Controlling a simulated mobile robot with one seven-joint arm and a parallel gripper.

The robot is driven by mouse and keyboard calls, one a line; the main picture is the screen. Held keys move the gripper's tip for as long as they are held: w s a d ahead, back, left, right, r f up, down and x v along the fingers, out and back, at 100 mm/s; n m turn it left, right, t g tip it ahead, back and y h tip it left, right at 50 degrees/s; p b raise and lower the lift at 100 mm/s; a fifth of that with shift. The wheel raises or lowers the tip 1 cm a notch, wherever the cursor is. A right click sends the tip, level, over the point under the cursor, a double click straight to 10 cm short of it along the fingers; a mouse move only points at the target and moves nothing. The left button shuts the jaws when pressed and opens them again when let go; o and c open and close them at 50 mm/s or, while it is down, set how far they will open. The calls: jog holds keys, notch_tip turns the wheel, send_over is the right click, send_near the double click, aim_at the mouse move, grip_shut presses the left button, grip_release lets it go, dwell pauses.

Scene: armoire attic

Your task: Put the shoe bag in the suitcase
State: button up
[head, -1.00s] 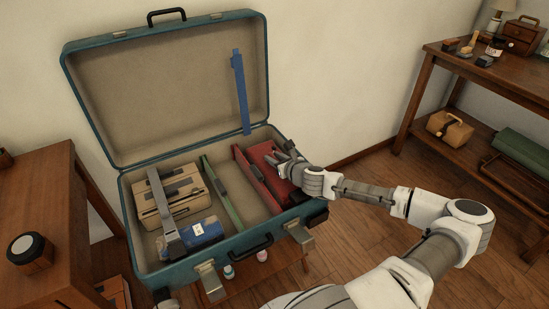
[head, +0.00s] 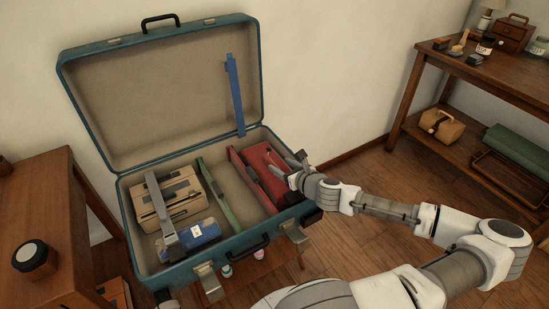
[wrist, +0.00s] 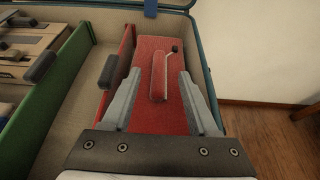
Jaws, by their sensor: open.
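The open teal suitcase (head: 228,247) stands with its lid up against the wall. A flat red item, apparently the shoe bag (head: 259,160), lies in its right-hand section, right of a red divider (head: 246,178). In the wrist view the red bag (wrist: 160,118) carries a rounded red strip with a pale cord and dark end. My gripper (head: 293,161) is at the suitcase's right side. In the wrist view its open, empty fingers (wrist: 158,76) are spread over the red bag; whether they touch it is unclear.
The suitcase also holds a tan case (head: 172,195), a blue item (head: 200,233), a green divider (head: 218,192) and a blue upright strip (head: 235,95). A wooden table (head: 45,215) stands left, a shelf unit (head: 450,65) right. Open floor lies between suitcase and shelf.

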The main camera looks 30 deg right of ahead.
jog(key=shift+p+v, duration=0.3)
jog(key=shift+v, duration=1.45)
